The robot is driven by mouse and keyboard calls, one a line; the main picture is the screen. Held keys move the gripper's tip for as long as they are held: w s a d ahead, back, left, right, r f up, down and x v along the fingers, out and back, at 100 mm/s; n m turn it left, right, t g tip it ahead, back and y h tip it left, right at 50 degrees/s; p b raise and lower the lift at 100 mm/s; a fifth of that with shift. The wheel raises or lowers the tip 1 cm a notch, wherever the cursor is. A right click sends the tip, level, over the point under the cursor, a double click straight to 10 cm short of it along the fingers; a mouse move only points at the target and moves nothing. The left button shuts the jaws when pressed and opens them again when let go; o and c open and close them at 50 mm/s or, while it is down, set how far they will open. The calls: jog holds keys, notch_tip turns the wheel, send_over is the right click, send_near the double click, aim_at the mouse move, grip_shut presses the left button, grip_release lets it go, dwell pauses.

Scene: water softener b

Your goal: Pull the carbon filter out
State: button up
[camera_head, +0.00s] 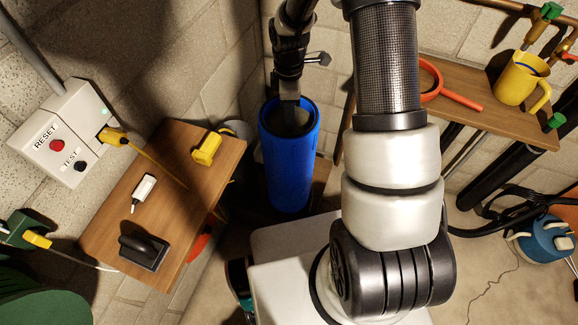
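A tall blue cylinder (287,168), open at the top, stands between the wooden shelf and my arm. A dark grey piece (287,120) shows inside its mouth. It may be the carbon filter, but shadow hides its shape and depth. My gripper (290,98) points down from above at the mouth, at its far side. Its fingertips overlap the dark piece in the picture. I cannot tell whether they touch or grip it.
At left, a wooden shelf (170,185) holds a black-handled tool (143,250), a small white item (144,188) and a yellow plug (206,148). A red clamp-like ring (460,92) and yellow mug (522,80) are on the right shelf. Walls stand close behind.

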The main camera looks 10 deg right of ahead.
grip_shut()
jog(key=shift+w+r, duration=0.1)
jog(key=shift+r, duration=0.05)
jog(key=shift+r+p, duration=0.35)
notch_tip(320, 180, up, 52)
jog(key=p, duration=1.3)
jog(key=shift+r, duration=0.2)
dwell(4.4)
